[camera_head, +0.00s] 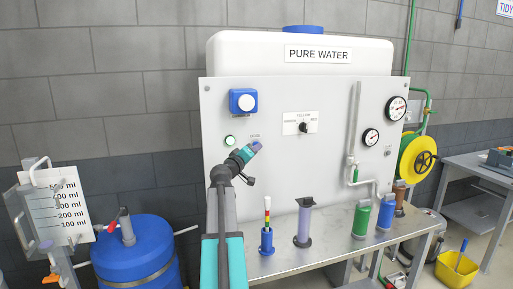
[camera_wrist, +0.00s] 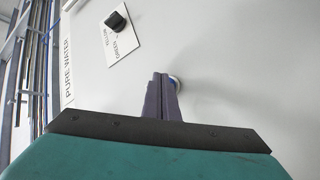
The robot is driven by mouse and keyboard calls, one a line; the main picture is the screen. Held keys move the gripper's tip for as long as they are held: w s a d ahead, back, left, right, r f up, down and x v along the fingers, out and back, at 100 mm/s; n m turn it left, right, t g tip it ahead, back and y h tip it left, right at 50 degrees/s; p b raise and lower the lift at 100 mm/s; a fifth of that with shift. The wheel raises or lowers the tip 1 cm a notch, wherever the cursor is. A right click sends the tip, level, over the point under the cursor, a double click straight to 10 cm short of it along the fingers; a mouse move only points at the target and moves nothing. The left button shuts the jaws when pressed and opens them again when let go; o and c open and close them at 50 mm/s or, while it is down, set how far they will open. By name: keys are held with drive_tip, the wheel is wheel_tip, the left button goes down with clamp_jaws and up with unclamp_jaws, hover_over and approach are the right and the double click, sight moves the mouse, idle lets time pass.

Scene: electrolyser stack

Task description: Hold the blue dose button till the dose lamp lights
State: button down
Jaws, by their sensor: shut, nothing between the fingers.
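My gripper (camera_head: 255,146) is shut and empty, its fingertips at the white panel just below a small label. In the wrist view the closed fingers (camera_wrist: 161,82) cover most of a round button with a pale rim and a blue face (camera_wrist: 177,84). Its right edge shows beside the tips. Whether the tips touch it or press it in, I cannot tell. In the head view the button is hidden behind my gripper. A small round green-rimmed light (camera_head: 230,140) sits left of the gripper; I cannot tell whether it is the dose lamp or whether it is lit.
A blue box with a pale round face (camera_head: 243,101) is above the gripper. A black selector knob (camera_head: 303,128) is to the right. The steel bench (camera_head: 335,235) below holds a strip holder (camera_head: 266,241), a purple cylinder (camera_head: 304,222) and green and blue bottles. A blue drum (camera_head: 140,255) stands left.

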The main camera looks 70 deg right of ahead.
drive_tip(key=shift+s+a, duration=0.3)
drive_tip(key=shift+s+a, duration=0.1)
drive_tip(key=shift+s+a+b, duration=0.3)
drive_tip(key=shift+s+a, duration=0.45)
drive_tip(key=shift+a, duration=0.2)
drive_tip(key=shift+s+a+b, duration=0.25)
drive_tip(key=shift+s+a, duration=0.5)
drive_tip(key=shift+a, duration=0.15)
